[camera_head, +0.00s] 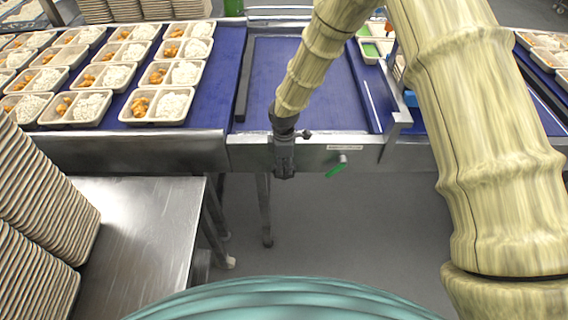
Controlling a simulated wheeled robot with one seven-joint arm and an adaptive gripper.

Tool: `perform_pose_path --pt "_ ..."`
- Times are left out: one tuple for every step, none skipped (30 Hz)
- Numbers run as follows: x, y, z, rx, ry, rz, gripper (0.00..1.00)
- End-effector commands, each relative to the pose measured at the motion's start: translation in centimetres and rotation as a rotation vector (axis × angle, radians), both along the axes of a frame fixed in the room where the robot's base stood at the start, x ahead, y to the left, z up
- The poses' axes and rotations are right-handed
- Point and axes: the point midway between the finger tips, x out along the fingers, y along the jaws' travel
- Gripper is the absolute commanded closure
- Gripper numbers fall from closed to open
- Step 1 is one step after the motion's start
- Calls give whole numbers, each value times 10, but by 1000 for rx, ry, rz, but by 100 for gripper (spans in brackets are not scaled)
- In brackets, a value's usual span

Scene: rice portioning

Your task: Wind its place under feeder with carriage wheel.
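My gripper (284,168) is dark and points down in front of the metal front edge of the conveyor table. Its fingers look close together, but they are too small and dark to tell whether they are open or shut. A small green handle (336,170) with a pale knob sticks out from the front rail, to the right of my gripper and apart from it. A white label (345,147) is above it. Whether this handle is the carriage wheel, I cannot tell. A blue bed (305,75) lies behind the rail, partly hidden by my arm. No feeder is clearly recognisable.
Several trays of rice and orange food (158,107) stand in rows on the left blue belt (222,80). Stacks of empty trays (40,215) stand on a steel table (140,225) at lower left. A metal bracket (398,120) and green-bottomed tray (370,50) are right of the bed.

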Motion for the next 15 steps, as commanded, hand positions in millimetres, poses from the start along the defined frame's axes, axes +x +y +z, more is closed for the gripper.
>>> perform_pose_path --pt "0 0 0 0 0 0 64" --pt "0 0 0 0 0 0 68" --pt "0 0 0 0 0 0 75" --pt "0 0 0 0 0 0 81" --pt "0 0 0 0 0 0 86" --pt "0 0 0 0 0 0 93" --pt "0 0 0 0 0 0 97" --pt "0 0 0 0 0 0 97" --pt "0 0 0 0 0 0 97" --pt "0 0 0 -1 0 0 97" --pt "0 0 0 -3 0 1 97" --pt "0 1 0 -8 0 2 97" --pt "0 1 -1 -14 0 3 97" --pt "0 1 -1 -22 1 3 97" --pt "0 2 -1 -34 1 4 97"
